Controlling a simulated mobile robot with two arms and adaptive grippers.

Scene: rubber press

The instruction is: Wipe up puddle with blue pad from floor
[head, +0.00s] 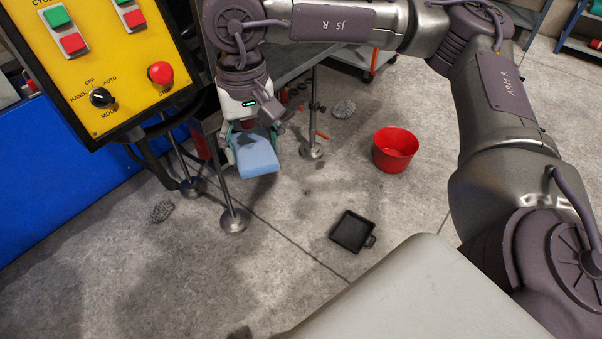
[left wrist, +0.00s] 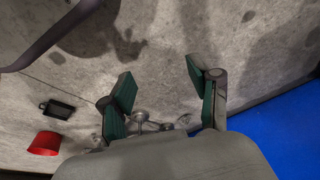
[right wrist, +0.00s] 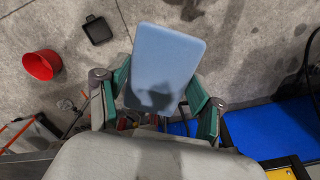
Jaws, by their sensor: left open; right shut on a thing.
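The blue pad (head: 258,157) is in my right gripper (head: 255,148), held above the floor beside the metal posts. In the right wrist view the pad (right wrist: 165,65) sits between the two green-lined fingers, its broad face showing with a dark shadow on it. My left gripper (left wrist: 162,82) is open and empty, seen only in the left wrist view, above the grey floor. Dark patches mark the concrete floor (head: 290,220); I cannot tell for sure which is the puddle and which are shadows or stains.
A red bucket (head: 396,150) and a black square tray (head: 353,231) stand on the floor to the right. Metal posts with round feet (head: 234,221) are close to the right gripper. A yellow control panel (head: 110,75) hangs at upper left.

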